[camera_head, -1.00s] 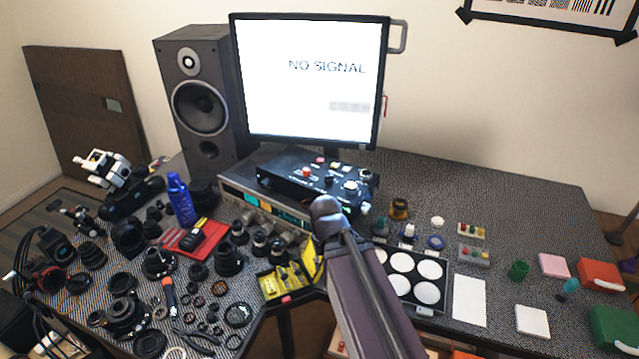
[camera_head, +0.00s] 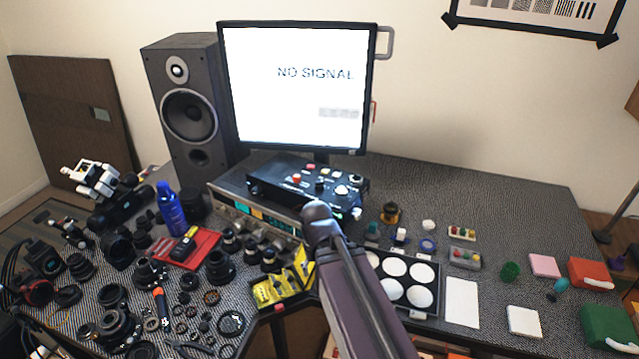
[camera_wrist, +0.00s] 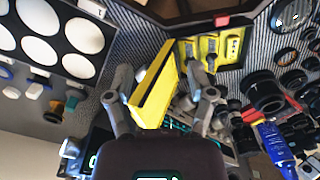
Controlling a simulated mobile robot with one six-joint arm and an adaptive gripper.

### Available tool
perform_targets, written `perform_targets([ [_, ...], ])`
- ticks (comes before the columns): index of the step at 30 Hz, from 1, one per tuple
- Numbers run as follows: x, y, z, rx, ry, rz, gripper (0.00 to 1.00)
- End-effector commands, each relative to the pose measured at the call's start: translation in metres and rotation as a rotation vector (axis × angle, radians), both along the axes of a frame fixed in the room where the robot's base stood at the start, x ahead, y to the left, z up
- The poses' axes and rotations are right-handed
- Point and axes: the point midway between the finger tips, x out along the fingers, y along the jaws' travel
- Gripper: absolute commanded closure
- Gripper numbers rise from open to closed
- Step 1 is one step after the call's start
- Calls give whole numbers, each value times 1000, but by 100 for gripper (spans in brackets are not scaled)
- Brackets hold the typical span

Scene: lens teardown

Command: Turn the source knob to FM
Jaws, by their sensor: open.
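The silver receiver (camera_head: 222,193) stands under a black control box, its front lit by a green display (camera_head: 243,209) and a row of knobs below. I cannot read which knob is the source knob or where it points. In the wrist view, the lit front (camera_wrist: 180,126) shows only partly behind my gripper. My gripper (camera_wrist: 162,78) is open, its two grey fingers spread apart. A yellow panel (camera_wrist: 156,88) shows between the fingers; I cannot tell whether they touch it. In the head view, my arm hides the gripper and the receiver's right end.
The black control box (camera_head: 270,182) sits on the receiver. A yellow case (camera_head: 272,292) stands open in front, near the table's edge. Lens parts and a red tray (camera_head: 208,243) crowd the left. A tray of white discs (camera_head: 432,268) lies right of my arm.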

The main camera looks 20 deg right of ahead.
Motion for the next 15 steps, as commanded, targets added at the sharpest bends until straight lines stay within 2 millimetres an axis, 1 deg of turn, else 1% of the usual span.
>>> perform_targets([
  [5,21,-4,18,0,0,-43,24],
  [8,40,-8,32,0,0,-88,24],
  [15,100,-24,77,0,0,-240,24],
])
